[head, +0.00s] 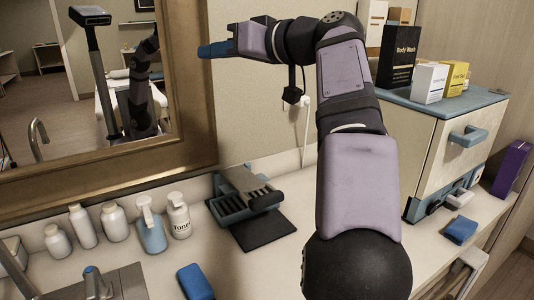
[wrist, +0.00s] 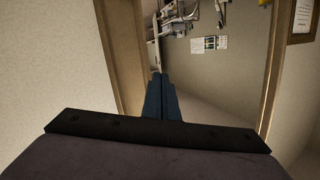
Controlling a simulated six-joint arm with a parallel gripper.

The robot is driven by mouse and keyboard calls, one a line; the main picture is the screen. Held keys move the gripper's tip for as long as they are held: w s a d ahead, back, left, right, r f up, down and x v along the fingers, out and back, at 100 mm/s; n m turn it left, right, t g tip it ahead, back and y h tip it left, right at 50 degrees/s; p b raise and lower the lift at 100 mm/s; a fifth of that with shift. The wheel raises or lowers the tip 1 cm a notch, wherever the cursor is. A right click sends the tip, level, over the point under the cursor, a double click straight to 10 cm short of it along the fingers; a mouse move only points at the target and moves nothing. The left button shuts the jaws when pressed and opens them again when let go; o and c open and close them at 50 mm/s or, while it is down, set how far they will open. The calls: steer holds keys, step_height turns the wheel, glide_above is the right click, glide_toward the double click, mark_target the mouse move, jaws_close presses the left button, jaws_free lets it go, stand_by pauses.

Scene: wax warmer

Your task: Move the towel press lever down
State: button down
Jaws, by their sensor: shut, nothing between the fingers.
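A blue-grey press-like device (head: 247,197) stands on a dark mat (head: 265,232) on the counter, below the mirror's right edge. It has a raised back part and a slotted front part. I take it to be the towel press, but I cannot clearly make out which part is its lever. My gripper (head: 203,51) is high above the counter, up and to the left of the device, well apart from it. Its blue fingers point left near the mirror frame. In the wrist view the fingers (wrist: 162,98) are together and empty; the device is not seen there.
A framed mirror (head: 195,75) hangs on the left. Several bottles (head: 115,221) line the counter left of the device. A blue block (head: 196,282) lies in front. A white cabinet (head: 422,150) with boxes on top stands right, behind my arm.

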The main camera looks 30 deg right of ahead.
steer(key=w+f+g+h+p, duration=0.1)
steer(key=w+g+p, duration=0.35)
steer(key=p, duration=1.05)
steer(key=s+d+f+g+h, duration=0.1)
steer(key=d+f+g, duration=0.1)
steer(key=f, duration=0.4)
steer(key=s+d+f+g+h, duration=0.1)
steer(key=s+f+g, duration=0.1)
steer(key=f, duration=0.3)
steer(key=s+d+f+m+g+h, duration=0.2)
steer(key=s+d+f+g+h, duration=0.1)
steer(key=s+d+f, duration=0.3)
steer(key=shift+s+d+f+h, duration=0.25)
steer(key=shift+d+f+h, duration=0.15)
steer(key=shift+d, duration=0.3)
